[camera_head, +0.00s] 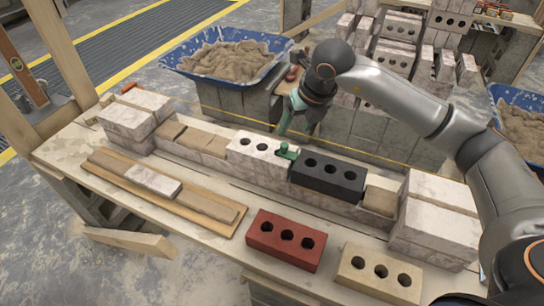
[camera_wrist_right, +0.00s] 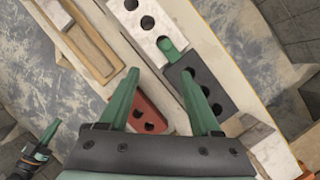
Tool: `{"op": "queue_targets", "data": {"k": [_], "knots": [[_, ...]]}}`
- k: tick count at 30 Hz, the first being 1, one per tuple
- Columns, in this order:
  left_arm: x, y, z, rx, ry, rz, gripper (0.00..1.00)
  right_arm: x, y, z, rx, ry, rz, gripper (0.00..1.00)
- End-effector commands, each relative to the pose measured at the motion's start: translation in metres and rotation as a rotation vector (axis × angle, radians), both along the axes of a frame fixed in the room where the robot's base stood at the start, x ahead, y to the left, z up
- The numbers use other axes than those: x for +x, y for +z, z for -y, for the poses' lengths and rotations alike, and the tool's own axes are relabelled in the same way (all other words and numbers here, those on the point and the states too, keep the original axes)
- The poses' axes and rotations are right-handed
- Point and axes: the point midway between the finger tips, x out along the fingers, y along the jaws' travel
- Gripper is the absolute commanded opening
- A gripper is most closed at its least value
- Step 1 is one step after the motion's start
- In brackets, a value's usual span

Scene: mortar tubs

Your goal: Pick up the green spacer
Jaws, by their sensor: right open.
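The green spacer (camera_head: 288,151) sits in the brick row on the bench, between a white three-hole brick (camera_head: 254,152) and a black three-hole brick (camera_head: 328,176). In the right wrist view the spacer (camera_wrist_right: 170,50) shows just beyond my fingertips. My right gripper (camera_head: 296,128) has green fingers and is open and empty. It hangs over the row near the spacer, apart from it. In the right wrist view the right gripper (camera_wrist_right: 160,72) has its fingers spread. What seems to be my left gripper (camera_wrist_right: 44,148) shows small at the lower left; its jaws are unclear.
A red brick (camera_head: 286,240) and a tan brick (camera_head: 379,273) lie at the bench front. White blocks stand at both row ends (camera_head: 136,114) (camera_head: 434,216). A taut yellow line runs behind the row. A blue mortar tub (camera_head: 270,44) stands behind the bench.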

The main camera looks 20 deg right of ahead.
Motion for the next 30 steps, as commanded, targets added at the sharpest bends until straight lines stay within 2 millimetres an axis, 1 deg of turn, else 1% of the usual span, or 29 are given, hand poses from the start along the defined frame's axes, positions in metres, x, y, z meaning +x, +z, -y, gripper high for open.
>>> {"op": "queue_targets", "data": {"k": [1,4,9,12,20,27,30], "knots": [[0.000,-0.001,0.001,-0.001,-0.001,0.000,0.00,0.002,-0.001,0.006,-0.018,-0.014,0.004,0.64],[0.000,-0.001,0.002,-0.002,-0.004,0.000,0.00,0.007,-0.011,0.008,-0.026,-0.021,0.003,0.64],[0.000,-0.001,0.002,-0.002,-0.004,-0.001,0.00,0.019,-0.041,0.006,-0.023,-0.018,0.002,0.64],[0.000,-0.001,0.002,-0.001,-0.003,-0.001,0.00,0.025,-0.055,0.006,-0.023,-0.018,0.003,0.64],[0.000,-0.001,0.001,0.000,-0.001,-0.001,0.00,0.035,-0.072,0.006,-0.022,-0.017,0.004,0.64],[0.001,-0.001,-0.001,0.003,0.002,0.001,0.00,0.051,-0.103,0.007,-0.021,-0.016,0.002,0.64],[0.001,-0.002,-0.002,0.003,0.002,0.001,0.00,0.054,-0.109,0.008,-0.022,-0.016,0.005,0.64]]}}
